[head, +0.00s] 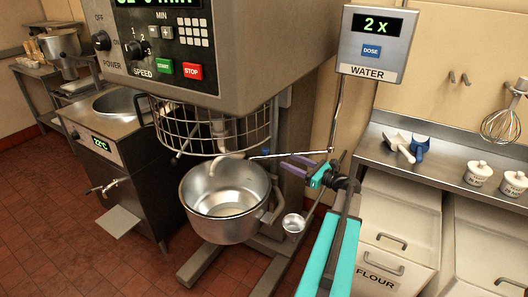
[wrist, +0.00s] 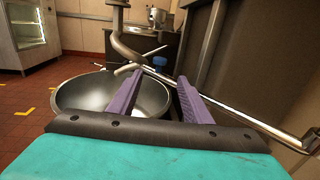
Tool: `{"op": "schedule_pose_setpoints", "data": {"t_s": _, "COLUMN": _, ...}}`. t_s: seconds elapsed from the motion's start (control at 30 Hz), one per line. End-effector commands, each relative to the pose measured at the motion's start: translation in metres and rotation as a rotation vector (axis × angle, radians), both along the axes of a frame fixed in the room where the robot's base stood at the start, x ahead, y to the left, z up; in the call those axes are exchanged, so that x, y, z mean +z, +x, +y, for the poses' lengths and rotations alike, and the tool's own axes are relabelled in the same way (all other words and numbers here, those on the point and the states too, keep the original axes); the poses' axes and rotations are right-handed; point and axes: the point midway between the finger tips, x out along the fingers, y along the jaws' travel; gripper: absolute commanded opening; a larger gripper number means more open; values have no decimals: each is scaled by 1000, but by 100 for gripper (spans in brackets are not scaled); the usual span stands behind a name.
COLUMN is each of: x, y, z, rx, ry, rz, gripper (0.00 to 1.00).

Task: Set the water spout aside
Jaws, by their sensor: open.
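The water spout (head: 290,154) is a thin metal pipe. It comes down from the water box (head: 372,48) and bends left, its end over the steel mixing bowl (head: 222,214). In the wrist view the spout (wrist: 250,118) slants past the fingertips, running down to the right behind the right finger. My gripper (head: 288,161), with purple fingers, is open and empty, close to the spout's horizontal arm. It also shows in the wrist view (wrist: 158,76). I cannot tell whether a finger touches the pipe. The bowl (wrist: 85,92) lies beyond the fingers, to the left.
The mixer (head: 180,50) with its wire guard (head: 205,130) stands over the bowl. A shelf (head: 450,172) with scoops and jars and a flour bin (head: 395,235) are at the right.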

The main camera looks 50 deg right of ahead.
Motion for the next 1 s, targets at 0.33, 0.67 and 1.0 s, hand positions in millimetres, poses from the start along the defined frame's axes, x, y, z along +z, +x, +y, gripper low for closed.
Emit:
{"op": "schedule_pose_setpoints", "data": {"t_s": 0.33, "x": 2, "y": 34, "z": 4, "rx": 4, "ry": -1, "rz": 0, "gripper": 45}}
{"op": "schedule_pose_setpoints", "data": {"t_s": 0.67, "x": 2, "y": 81, "z": 10, "rx": 5, "ry": 0, "rz": 1, "gripper": 45}}
{"op": "schedule_pose_setpoints", "data": {"t_s": 1.0, "x": 1, "y": 125, "z": 15, "rx": 4, "ry": -1, "rz": 0, "gripper": 45}}
